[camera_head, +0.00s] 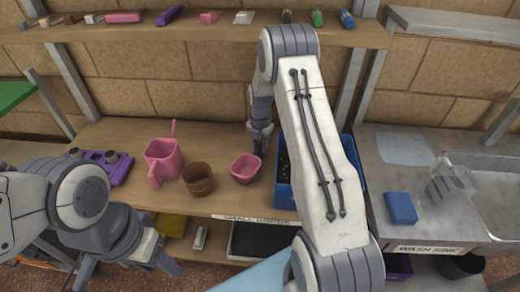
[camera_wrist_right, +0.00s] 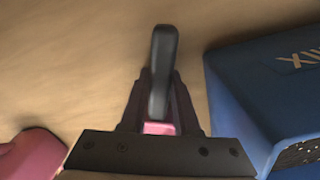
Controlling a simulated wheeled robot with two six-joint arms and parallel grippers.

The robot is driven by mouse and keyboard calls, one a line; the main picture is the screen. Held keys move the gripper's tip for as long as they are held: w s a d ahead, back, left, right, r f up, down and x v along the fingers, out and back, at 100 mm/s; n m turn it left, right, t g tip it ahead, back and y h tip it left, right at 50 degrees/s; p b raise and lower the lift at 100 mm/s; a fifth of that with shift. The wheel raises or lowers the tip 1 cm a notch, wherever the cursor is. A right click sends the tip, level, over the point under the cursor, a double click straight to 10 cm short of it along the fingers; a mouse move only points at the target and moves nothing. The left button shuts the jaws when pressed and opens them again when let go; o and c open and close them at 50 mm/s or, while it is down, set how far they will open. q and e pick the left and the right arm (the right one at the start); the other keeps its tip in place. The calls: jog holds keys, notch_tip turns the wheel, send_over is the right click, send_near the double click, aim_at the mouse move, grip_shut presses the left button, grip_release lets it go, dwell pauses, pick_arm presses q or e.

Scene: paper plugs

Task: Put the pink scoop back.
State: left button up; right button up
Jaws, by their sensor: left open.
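In the right wrist view, a dark grey handle (camera_wrist_right: 163,65) with a pink part (camera_wrist_right: 158,128) at its base lies between my right gripper's fingers (camera_wrist_right: 162,100). It looks like the pink scoop; most of its pink part is hidden. The fingers close on it from both sides. In the head view, my right gripper (camera_head: 261,138) points down over the wooden bench, between a pink bowl (camera_head: 246,168) and a blue bin (camera_head: 283,195); the scoop cannot be made out there. My left gripper (camera_head: 130,265) is open and empty, low in front of the bench.
A pink pitcher (camera_head: 163,160), a brown pot (camera_head: 198,180) and a purple holder (camera_head: 118,172) stand on the bench. The upper shelf (camera_head: 225,35) carries several small objects, with gaps between them. A blue block (camera_head: 400,208) sits by the wash sink at right.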

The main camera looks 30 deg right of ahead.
jog(key=o, duration=0.4)
jog(key=shift+o, duration=0.2)
